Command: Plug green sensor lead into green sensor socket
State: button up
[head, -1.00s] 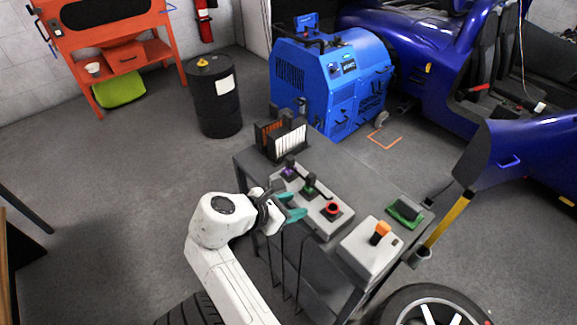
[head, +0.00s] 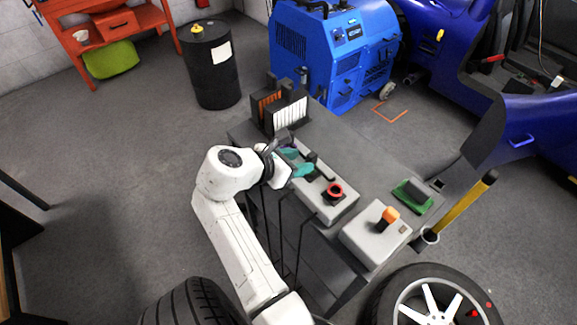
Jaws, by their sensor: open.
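My gripper (head: 300,161) is open, its two teal fingertips over the middle of a long grey console (head: 344,203) on the dark cart. A dark upright piece (head: 312,157) shows just beyond the fingertips. The green-based piece in the console's middle is now mostly hidden by my gripper, so I cannot tell whether it is the green sensor lead or its socket. I cannot tell whether the fingers touch anything. A purple piece (head: 291,147) shows partly beside the far finger. A red ring (head: 335,190) sits at the console's near right end.
The cart also carries a black rack with white and orange slats (head: 289,117), a grey box with an orange knob (head: 389,215) and a green pad with a grey block (head: 412,197). A yellow-handled tool (head: 462,210) leans at its right corner. A wheel (head: 432,305) stands near.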

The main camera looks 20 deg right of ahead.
aim_at(308, 156)
jog(key=shift+w+d+f, duration=0.15)
jog(key=shift+d+f, duration=0.15)
jog(key=shift+d, duration=0.15)
jog(key=shift+p+x, duration=0.3)
jog(key=shift+x, duration=1.45)
jog(key=shift+c, duration=0.2)
grip_shut()
jog(key=shift+r+p, duration=0.75)
jog(key=shift+p, duration=0.3)
jog(key=shift+r+p, duration=2.05)
jog(key=shift+p, duration=0.45)
